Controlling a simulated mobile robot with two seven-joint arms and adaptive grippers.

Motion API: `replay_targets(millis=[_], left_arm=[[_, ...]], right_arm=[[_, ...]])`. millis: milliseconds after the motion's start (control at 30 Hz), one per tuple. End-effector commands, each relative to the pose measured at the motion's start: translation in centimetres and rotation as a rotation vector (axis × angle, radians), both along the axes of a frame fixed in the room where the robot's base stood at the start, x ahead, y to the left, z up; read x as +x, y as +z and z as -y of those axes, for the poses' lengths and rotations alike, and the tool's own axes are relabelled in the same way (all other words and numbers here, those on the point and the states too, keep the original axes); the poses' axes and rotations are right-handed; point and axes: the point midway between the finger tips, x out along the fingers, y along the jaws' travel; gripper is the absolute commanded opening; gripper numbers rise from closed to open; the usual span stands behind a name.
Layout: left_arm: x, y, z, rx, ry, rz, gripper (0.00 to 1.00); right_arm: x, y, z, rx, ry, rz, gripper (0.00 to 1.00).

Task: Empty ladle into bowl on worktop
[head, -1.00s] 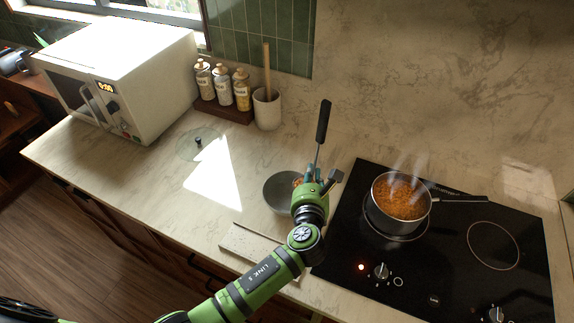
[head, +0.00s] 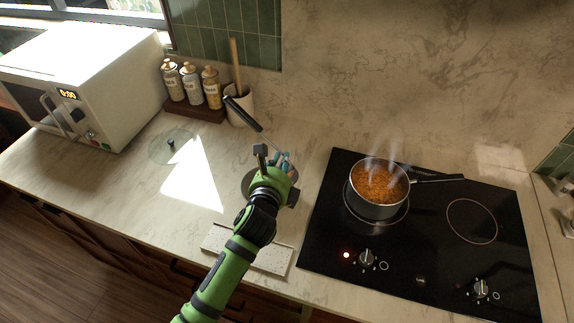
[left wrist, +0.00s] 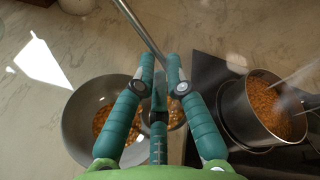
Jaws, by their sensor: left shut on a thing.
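My left gripper (head: 282,160) is shut on the ladle's metal shaft, above the worktop beside the hob. The ladle's black handle (head: 243,114) slants up to the left, and its shaft (left wrist: 146,28) runs between my fingers (left wrist: 160,78) in the left wrist view. The grey bowl (head: 250,180) stands on the worktop, largely covered by my gripper in the head view. The left wrist view shows the bowl (left wrist: 82,100) with orange food inside. More orange food (left wrist: 176,116) shows behind my fingers, apparently in the ladle's cup, which is mostly hidden.
A steaming pot (head: 380,190) of orange food sits on the black hob (head: 420,250) at right. A pale board (head: 265,257) lies at the worktop's front. A glass lid (head: 170,146), bottles (head: 192,86), a utensil crock (head: 240,106) and a microwave (head: 90,75) stand left and behind.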

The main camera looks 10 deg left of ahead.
Motion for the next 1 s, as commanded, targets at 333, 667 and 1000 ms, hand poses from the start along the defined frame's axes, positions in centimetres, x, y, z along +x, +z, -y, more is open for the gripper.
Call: replay_targets(millis=[333, 667, 1000], left_arm=[[0.0, -0.7, -1.4, -0.227, 0.0, -0.003, 0.0], [0.1, -0.9, -2.8, -0.454, -0.001, -0.01, 0.0], [0.1, -2.2, -4.5, -0.81, -0.001, -0.021, 0.0]], right_arm=[[0.1, -2.4, 0.0, 0.0, 0.0, 0.001, 0.4], [0.1, -3.1, -0.1, 0.001, -0.001, 0.002, 0.4], [0.1, -4.2, -0.1, 0.001, -0.001, 0.002, 0.4]])
